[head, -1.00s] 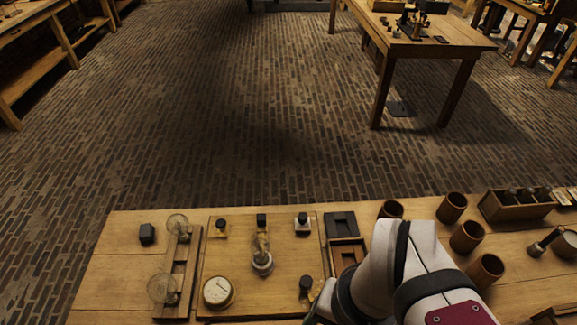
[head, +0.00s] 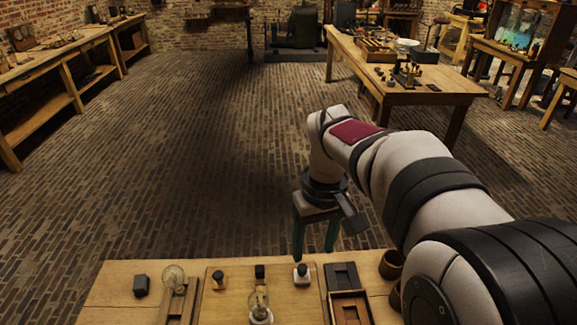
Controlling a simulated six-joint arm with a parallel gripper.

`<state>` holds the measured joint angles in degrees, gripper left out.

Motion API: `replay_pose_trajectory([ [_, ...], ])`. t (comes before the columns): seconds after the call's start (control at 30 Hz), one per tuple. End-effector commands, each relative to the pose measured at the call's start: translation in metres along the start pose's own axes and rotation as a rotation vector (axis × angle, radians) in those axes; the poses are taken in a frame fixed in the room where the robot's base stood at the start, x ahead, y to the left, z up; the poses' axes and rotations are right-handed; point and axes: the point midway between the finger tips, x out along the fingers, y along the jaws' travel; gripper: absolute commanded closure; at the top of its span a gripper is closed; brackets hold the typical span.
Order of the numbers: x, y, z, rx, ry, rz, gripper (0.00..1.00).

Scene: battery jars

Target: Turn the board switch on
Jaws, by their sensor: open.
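The wooden board (head: 235,297) lies on the near bench, its lower part cut off by the picture's bottom edge. A bulb (head: 259,299) stands at its middle. Along its far side are a dark knob on a brass-coloured base (head: 219,280), a small black block (head: 260,271) and a dark knob on a pale base (head: 302,274). I cannot tell which fitting is the switch, or its setting. My gripper (head: 316,247) is open and empty, its greenish fingers apart and pointing down. In the picture it hangs just past the bench's far edge, apart from the board.
A rack with a clear bulb (head: 173,277) and a black block (head: 140,285) are left of the board. Brown cups (head: 391,264) are partly behind my arm. Brick floor lies beyond.

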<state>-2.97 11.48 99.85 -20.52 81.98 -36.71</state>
Motion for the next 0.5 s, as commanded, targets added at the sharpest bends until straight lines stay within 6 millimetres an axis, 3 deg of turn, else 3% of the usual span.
replay_pose_trajectory([
  [0.03,0.011,0.007,-0.031,-0.095,-0.007,0.013,0.38],
  [0.1,0.024,0.014,-0.063,-0.212,-0.009,0.031,0.38],
  [0.2,0.036,0.019,-0.086,-0.306,-0.011,0.045,0.38],
  [0.37,0.059,0.022,-0.091,-0.329,-0.013,0.048,0.38],
  [0.5,0.101,0.024,-0.089,-0.329,-0.016,0.047,0.38],
])
